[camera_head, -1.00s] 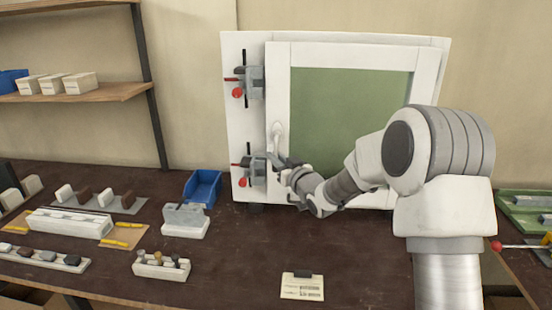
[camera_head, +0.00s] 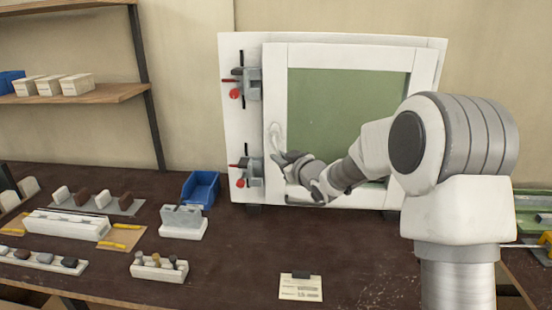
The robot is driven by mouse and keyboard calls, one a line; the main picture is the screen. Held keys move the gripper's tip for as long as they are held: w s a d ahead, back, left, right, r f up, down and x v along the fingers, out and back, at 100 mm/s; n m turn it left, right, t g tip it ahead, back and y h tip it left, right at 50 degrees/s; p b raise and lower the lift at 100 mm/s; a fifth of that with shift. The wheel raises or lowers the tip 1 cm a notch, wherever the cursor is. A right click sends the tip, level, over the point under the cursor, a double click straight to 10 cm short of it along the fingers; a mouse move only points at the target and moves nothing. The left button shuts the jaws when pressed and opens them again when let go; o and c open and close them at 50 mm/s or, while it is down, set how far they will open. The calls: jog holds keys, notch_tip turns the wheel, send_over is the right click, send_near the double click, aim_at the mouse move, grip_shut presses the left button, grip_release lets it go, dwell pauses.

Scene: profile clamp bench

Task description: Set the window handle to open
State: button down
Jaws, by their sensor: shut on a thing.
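The window, a white frame (camera_head: 345,56) around a green pane (camera_head: 340,95), stands upright at the back of the bench. Its white handle (camera_head: 276,133) is on the left side of the frame and points mostly downward, its lower end a little to the right. My gripper (camera_head: 281,158) is at the handle's lower end and shut on it. The fingertips are small here and partly hide that end.
Two grey clamps with red knobs, an upper one (camera_head: 246,84) and a lower one (camera_head: 250,172), sit just left of the handle. A blue bin (camera_head: 201,188) and a grey-topped block (camera_head: 183,221) stand in front. A label card (camera_head: 300,288) lies at the front; the bench around it is clear.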

jog(key=shift+d+r+n+g+h+p, duration=0.2)
jog(key=shift+d+n+g+h+p, duration=0.2)
jog(key=shift+d+n+g+h, duration=0.5)
jog(key=shift+d+r+n+g+h+b, duration=0.15)
jog(key=shift+d+r+n+h+b, duration=0.2)
jog(key=shift+r+n+h, duration=0.55)
jog(key=shift+d+r+n+g+h+b, duration=0.1)
jog(key=shift+d+r+n+h+b, duration=0.3)
jog(key=shift+n+h, duration=0.85)
jog(key=shift+d+r+n+g+h+b, duration=0.15)
jog(key=shift+d+r+n+h, duration=0.25)
jog(key=shift+r+n+h, duration=0.65)
jog(key=shift+f, duration=0.15)
jog(key=c, duration=0.8)
grip_release()
jog(key=shift+d, duration=0.1)
jog(key=v, duration=1.1)
jog(key=a+v, duration=0.1)
jog(key=v, duration=0.5)
jog(key=shift+s, duration=0.25)
